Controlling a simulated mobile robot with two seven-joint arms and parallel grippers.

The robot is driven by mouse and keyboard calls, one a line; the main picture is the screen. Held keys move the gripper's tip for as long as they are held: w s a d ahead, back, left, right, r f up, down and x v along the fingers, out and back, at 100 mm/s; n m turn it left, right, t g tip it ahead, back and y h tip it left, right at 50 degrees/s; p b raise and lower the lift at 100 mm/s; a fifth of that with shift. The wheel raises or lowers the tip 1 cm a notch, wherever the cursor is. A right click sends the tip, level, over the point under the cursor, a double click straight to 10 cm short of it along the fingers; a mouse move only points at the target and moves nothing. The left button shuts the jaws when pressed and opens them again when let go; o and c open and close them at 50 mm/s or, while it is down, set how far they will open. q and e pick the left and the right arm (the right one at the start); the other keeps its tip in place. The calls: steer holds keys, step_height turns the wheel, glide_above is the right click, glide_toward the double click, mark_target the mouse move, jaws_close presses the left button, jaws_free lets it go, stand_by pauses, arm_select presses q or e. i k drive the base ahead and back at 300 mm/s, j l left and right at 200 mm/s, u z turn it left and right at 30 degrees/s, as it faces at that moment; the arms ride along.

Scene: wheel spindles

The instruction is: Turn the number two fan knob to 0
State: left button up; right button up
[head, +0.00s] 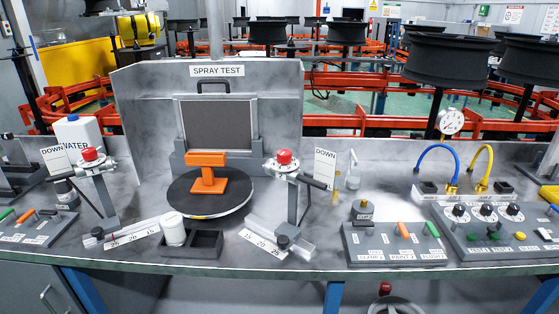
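A dark sloped control panel (500,232) stands at the right end of the bench. It has a row of three black knobs on white dials: a left knob (459,210), a middle knob (486,209) and a right knob (513,209). The labels and pointer settings are too small to read, so I cannot tell for certain which one is the number two fan knob. Green and yellow buttons sit below the knobs. Neither of my grippers is in view, and nothing touches the knobs.
Blue (437,147) and yellow (481,155) hoses arch behind the panel. A smaller panel (395,245) with orange and green handles stands to its left. Two red-topped fixtures flank a round turntable (210,206) holding an orange block (208,180). Black wheels on spindles stand behind the bench.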

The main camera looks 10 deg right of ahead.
mark_target(512, 210)
steer(key=z, duration=1.9)
